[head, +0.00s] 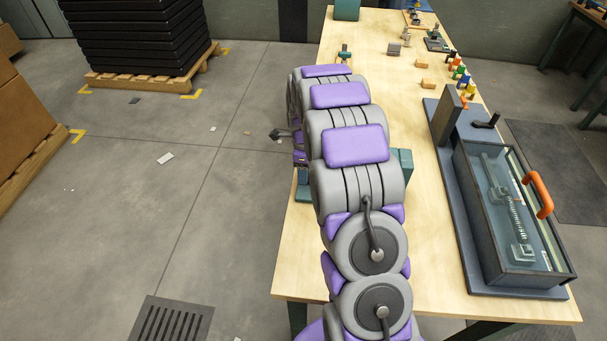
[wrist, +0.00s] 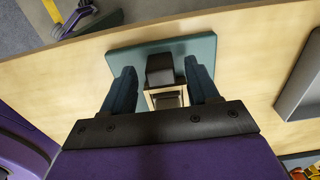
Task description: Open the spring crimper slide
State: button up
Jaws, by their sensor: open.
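In the wrist view my gripper (wrist: 160,72) is open, its two dark blue-green fingers apart. A black block (wrist: 160,66) on a teal plate (wrist: 204,44) shows between the fingers, with a small pale frame (wrist: 151,99) just nearer; I cannot tell whether a finger touches them. In the head view my arm hides most of this fixture, and teal parts (head: 404,163) show beside the arm. My gripper is hidden there. A long dark box (head: 478,225) with a clear cover, a spring inside and an orange handle (head: 538,194) stands at the right. I cannot tell which is the spring crimper.
The pale wooden table (head: 440,318) carries several coloured pegs (head: 461,74) and small blocks towards the far right. A grey tray (wrist: 302,85) is at the right edge of the wrist view. A pallet with a black stack (head: 135,35) stands on the floor, which is mostly clear.

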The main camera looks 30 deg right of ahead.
jog(key=shift+d+f, duration=0.4)
jog(key=shift+f, duration=0.35)
jog(key=shift+a, duration=0.35)
jog(key=shift+c, duration=1)
jog(key=shift+d, duration=0.1)
grip_shut()
